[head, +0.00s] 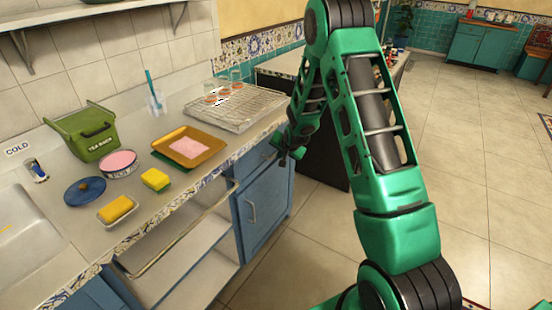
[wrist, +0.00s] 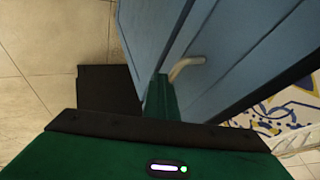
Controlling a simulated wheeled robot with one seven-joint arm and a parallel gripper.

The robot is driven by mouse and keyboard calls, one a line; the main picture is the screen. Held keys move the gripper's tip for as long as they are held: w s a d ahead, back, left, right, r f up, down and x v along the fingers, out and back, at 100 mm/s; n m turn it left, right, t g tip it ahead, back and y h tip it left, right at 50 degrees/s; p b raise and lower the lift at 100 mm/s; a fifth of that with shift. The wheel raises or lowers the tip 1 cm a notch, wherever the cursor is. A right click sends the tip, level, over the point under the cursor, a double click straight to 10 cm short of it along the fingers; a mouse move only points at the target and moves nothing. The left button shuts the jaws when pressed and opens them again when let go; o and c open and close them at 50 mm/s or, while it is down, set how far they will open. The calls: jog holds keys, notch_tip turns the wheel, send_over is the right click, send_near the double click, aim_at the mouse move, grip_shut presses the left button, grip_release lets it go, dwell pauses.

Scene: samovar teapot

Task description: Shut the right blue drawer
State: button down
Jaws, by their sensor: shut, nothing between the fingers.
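The right blue drawer (head: 258,154) is under the counter, above a blue cupboard door, partly hidden by my gripper in the head view. My gripper (head: 284,157) is shut and empty, in front of the drawer's right part. In the wrist view, blue panels (wrist: 240,45) fill the upper middle, with a pale metal handle (wrist: 187,66) on them. My green gripper fingers (wrist: 160,95) point at the blue front just beside this handle; I cannot tell whether they touch. A dark gap shows between the blue front and the counter edge. How far the drawer stands out is unclear.
The blue cupboard door (head: 262,212) with a metal handle is below. Open shelves (head: 185,260) lie to its left. The tiled counter (head: 205,182) carries an orange tray (head: 205,158), a wire rack and sponges. The tiled floor (head: 310,240) in front is clear.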

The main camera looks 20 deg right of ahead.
jog(key=shift+w+a+r, duration=0.2)
jog(key=shift+w+a, duration=0.15)
jog(key=shift+w, duration=0.05)
jog(key=s+d+r+n+g, duration=0.1)
jog(key=s+d+r, duration=0.1)
jog(key=s+r, duration=0.6)
jog(key=s+d+r+g, duration=0.2)
jog(key=s+r, duration=0.2)
jog(key=s, duration=0.8)
jog(key=s+d+r+n+g, duration=0.1)
jog(key=s+d+r, duration=0.1)
jog(key=s+r, duration=0.55)
jog(key=s+a+r+g, duration=0.2)
jog(key=s, duration=1.1)
jog(key=s+a+r+n+g+y, duration=0.1)
jog(key=s+a, duration=0.1)
jog(key=s, duration=1.1)
jog(key=shift+r+n+g, duration=0.3)
jog(key=shift+r+g, duration=0.05)
jog(key=shift+g, duration=0.05)
